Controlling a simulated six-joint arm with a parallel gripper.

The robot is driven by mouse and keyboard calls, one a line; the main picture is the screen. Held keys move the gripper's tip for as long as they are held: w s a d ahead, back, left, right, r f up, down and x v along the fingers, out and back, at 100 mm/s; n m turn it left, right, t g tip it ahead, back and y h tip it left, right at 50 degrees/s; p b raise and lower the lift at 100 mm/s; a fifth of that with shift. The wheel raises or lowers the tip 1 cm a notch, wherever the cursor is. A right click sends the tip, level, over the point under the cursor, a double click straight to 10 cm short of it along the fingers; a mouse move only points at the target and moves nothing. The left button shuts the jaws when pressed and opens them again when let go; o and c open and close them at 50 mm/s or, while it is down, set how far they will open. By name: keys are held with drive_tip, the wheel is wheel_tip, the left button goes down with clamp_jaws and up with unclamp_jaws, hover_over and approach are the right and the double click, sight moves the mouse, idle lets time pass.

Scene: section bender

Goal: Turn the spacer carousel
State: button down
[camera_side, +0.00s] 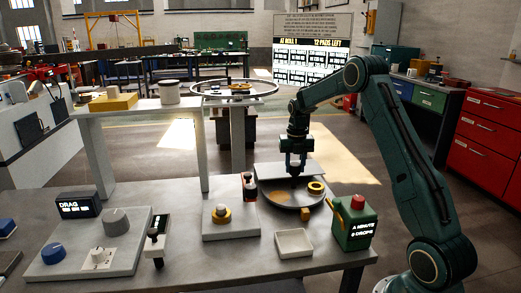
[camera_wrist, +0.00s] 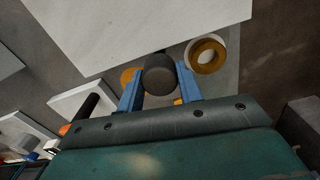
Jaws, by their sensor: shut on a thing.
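The spacer carousel (camera_side: 278,200) is a dark round disc on the bench, left of the green box. A gold ring spacer (camera_side: 316,187) lies on its right side; it also shows in the wrist view (camera_wrist: 207,55). My gripper (camera_side: 295,174) points down over the disc. In the wrist view my gripper's blue fingers (camera_wrist: 160,88) are shut on a dark round knob (camera_wrist: 160,74), one finger at each side. Another gold piece (camera_wrist: 127,76) is partly hidden behind the left finger. The knob's lower part is hidden.
A pale flat plate (camera_side: 272,170) stands just behind the carousel, close to my gripper. A green box with a red button (camera_side: 355,224) is at right, a white tray (camera_side: 293,243) in front. A grey base with a gold ring and knob (camera_side: 228,222) is left.

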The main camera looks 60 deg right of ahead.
drive_tip(key=shift+r+n, duration=0.1)
drive_tip(key=shift+n, duration=1)
drive_tip(key=c, duration=0.9)
unclamp_jaws()
drive_tip(key=shift+c, duration=0.2)
drive_tip(key=shift+r, duration=0.1)
wheel_tip(320, 180, up, 14)
drive_tip(key=shift+f, duration=0.2)
